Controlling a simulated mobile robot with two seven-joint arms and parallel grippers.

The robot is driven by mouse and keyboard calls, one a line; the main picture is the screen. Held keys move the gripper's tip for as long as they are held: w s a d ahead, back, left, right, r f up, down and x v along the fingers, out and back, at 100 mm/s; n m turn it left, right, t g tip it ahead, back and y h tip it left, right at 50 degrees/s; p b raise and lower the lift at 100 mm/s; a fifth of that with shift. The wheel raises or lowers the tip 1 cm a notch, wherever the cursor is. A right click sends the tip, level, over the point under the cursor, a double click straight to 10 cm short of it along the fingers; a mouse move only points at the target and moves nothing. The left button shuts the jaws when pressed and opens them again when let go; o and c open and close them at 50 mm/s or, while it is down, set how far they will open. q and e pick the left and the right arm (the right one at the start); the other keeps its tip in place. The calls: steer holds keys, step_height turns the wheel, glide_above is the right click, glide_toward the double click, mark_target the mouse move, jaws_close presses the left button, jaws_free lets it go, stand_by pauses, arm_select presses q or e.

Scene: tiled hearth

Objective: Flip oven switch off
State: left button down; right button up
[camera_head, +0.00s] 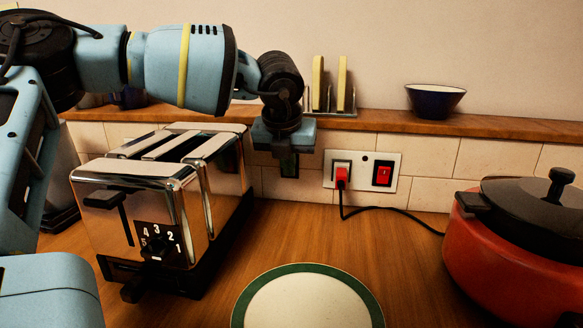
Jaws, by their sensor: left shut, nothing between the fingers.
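A red rocker switch (382,175) sits on the right part of a pale wall plate (363,168) on the tiled splashback. A red plug (341,177) sits in the left part of the plate, with a black cord running right behind the red pot. My left gripper (289,164) is shut and empty, pointing down in front of the tiles. It is left of the plate and apart from the switch. Which way the switch is set is too small to tell. No oven shows. My right gripper is out of view.
A chrome toaster (215,190) stands left below my left arm. A green-rimmed plate (308,300) lies at the front. A red pot (510,255) with a black lid stands right. A wooden ledge (390,121) holds a blue bowl (435,101) and a rack (332,98).

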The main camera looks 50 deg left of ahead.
arm_select(q)
steer(key=shift+a+r, duration=0.25)
steer(key=shift+r, duration=0.55)
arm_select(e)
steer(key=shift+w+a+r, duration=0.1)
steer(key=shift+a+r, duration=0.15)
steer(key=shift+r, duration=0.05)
